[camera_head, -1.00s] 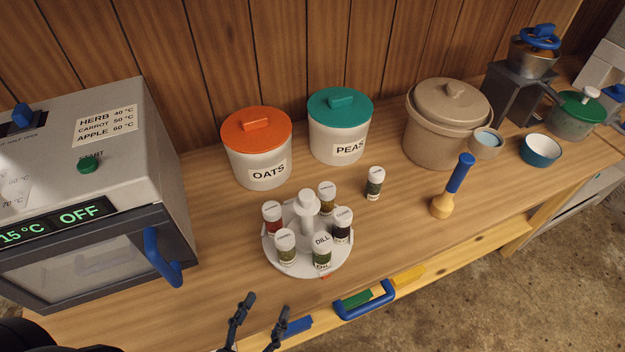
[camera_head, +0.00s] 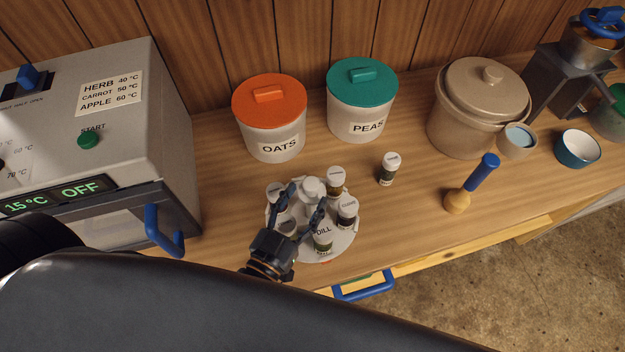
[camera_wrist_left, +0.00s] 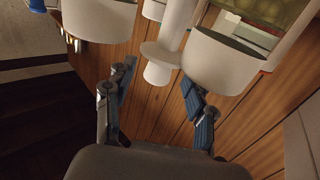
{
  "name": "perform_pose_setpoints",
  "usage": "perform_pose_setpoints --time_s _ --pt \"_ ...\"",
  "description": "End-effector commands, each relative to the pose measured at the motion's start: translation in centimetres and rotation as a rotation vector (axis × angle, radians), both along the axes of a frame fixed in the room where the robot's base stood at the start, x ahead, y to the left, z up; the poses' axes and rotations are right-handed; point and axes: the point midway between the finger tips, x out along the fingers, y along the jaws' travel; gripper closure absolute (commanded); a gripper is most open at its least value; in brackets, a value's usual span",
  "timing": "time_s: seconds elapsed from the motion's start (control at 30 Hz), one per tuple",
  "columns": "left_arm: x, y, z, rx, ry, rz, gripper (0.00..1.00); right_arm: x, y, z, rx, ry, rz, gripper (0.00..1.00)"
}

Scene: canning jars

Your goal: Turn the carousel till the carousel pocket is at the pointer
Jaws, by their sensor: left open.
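The white carousel (camera_head: 345,240) stands on the bench with several white-capped spice jars around its central knob (camera_head: 311,188). The DILL jar (camera_head: 322,240) is at the front, near a small orange mark (camera_head: 326,262) at the carousel's front edge, perhaps the pointer. The widest gap between jars is at the back, behind the knob; I cannot make out an empty pocket there. My left gripper (camera_head: 305,200) is open above the carousel, fingers either side of the knob. In the left wrist view the knob (camera_wrist_left: 158,72) shows between the open fingers (camera_wrist_left: 155,90). My right gripper is out of view.
A loose jar (camera_head: 388,170) stands right of the carousel. Behind are the OATS (camera_head: 272,130) and PEAS (camera_head: 362,105) canisters. The oven (camera_head: 120,125) is left. A blue-handled tool (camera_head: 472,185) and beige pot (camera_head: 475,115) are right. A blue drawer handle (camera_head: 365,288) is in front.

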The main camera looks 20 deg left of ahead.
Motion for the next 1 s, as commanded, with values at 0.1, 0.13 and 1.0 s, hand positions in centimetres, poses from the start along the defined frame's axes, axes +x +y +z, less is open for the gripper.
perform_pose_setpoints --time_s 0.1,0.13,1.0 --pt "1.9 -0.3 0.2 0.001 -0.001 0.0 0.45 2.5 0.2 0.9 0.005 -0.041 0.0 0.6" --pt "2.3 -0.4 0.2 0.001 -0.001 0.0 0.45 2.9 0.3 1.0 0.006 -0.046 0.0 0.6" --pt "4.0 -0.6 -0.1 0.0 0.002 0.0 1.0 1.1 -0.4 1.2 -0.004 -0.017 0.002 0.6"
